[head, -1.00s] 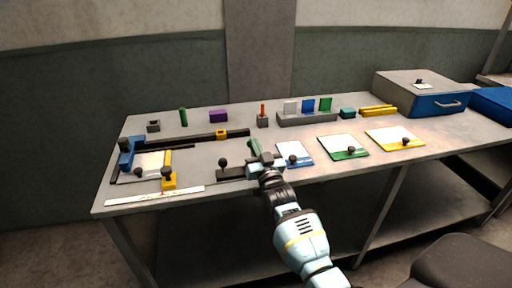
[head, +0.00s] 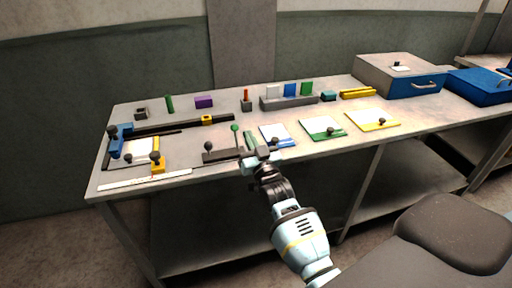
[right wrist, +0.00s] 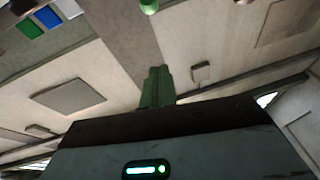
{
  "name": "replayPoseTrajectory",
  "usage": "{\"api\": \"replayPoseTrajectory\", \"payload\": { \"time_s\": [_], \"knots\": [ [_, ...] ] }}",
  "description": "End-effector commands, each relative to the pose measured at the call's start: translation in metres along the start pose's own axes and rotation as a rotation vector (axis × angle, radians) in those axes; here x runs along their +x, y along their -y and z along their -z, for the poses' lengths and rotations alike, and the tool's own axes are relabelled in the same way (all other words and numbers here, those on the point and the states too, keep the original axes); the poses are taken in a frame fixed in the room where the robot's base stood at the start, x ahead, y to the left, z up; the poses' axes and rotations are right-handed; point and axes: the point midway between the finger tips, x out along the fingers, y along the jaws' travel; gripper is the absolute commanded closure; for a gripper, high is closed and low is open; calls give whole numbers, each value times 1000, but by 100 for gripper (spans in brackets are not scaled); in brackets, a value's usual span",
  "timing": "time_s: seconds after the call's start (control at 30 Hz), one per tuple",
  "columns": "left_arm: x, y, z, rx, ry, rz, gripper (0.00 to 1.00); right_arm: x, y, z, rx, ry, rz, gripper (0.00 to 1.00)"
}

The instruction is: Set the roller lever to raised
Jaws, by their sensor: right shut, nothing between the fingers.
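The roller lever (head: 236,142) is a thin rod with a green knob. It stands roughly upright at the right end of a dark base (head: 222,156) that also carries a black knob (head: 208,146). My right gripper (head: 251,141) has green fingers and is shut and empty, just right of the lever in the head view. I cannot tell if they touch. In the right wrist view the shut fingers (right wrist: 157,86) point up, and a green rounded piece (right wrist: 149,5), perhaps the lever's knob, shows at the top edge. My left gripper is not in view.
A blue-tabbed white pad (head: 279,134) lies close right of my gripper, with green (head: 323,131) and yellow (head: 375,121) ones beyond. A frame with blue and yellow clamps (head: 157,162) is at left. A holder with coloured plates (head: 290,101) stands behind.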

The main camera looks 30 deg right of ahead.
Motion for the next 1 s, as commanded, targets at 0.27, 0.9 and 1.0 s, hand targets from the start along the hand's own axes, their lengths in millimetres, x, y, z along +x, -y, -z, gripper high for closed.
{"api": "replayPoseTrajectory", "payload": {
  "time_s": [0.27,0.9,1.0],
  "knots": [
    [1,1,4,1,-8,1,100,-32,1,6,0,2,0,100],
    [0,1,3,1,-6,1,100,-38,1,8,0,1,0,100],
    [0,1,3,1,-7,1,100,-43,1,3,-3,15,3,100]
  ]
}}
